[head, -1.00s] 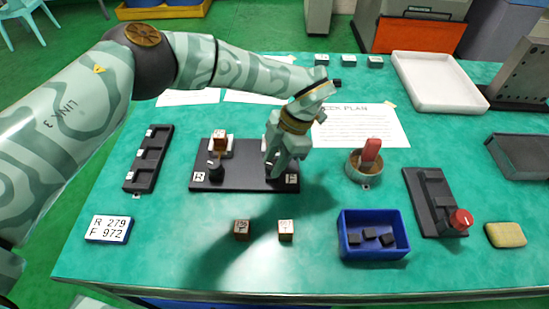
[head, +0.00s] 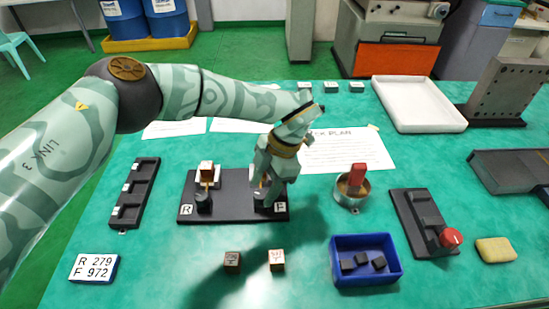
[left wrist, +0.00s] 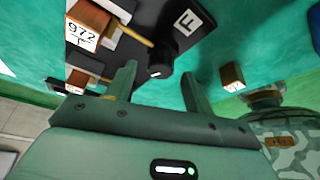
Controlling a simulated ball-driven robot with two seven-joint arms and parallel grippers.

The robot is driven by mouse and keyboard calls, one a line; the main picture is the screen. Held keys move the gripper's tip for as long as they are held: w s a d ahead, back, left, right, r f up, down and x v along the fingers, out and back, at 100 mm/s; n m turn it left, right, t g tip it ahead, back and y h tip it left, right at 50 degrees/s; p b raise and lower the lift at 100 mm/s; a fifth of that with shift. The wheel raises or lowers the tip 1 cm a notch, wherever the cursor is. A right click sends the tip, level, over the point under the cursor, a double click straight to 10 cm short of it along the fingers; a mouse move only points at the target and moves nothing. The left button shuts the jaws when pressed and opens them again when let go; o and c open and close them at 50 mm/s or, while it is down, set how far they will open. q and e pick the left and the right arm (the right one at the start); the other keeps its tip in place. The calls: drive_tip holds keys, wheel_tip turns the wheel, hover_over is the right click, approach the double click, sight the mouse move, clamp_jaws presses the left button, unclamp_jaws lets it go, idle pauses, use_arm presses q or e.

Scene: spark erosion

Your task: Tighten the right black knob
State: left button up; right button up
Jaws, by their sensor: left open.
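The right black knob (head: 262,206) sits by the F label (head: 280,207) on the dark base plate (head: 232,213); in the head view my gripper partly covers it. In the left wrist view the knob (left wrist: 160,58) shows its round end with a small white mark, and a brass rod runs from it toward a block marked 972 (left wrist: 87,26). My left gripper (head: 264,188) is open above the knob. Its fingertips (left wrist: 159,74) stand on either side of the knob in the wrist view; I cannot tell whether they touch it. The left black knob (head: 204,201) stands by the R label. My right gripper is not in view.
Two loose blocks (head: 232,262) (head: 277,260) lie in front of the plate. A blue bin (head: 368,281) holds dark pieces. A cup with a red-handled item (head: 356,180) and a red-knobbed device (head: 450,238) stand right. A black tray (head: 137,192) lies left.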

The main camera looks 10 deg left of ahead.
use_arm(q)
drive_tip(key=v, duration=1.5)
drive_tip(key=shift+p, duration=0.35)
drive_tip(key=shift+s, duration=0.15)
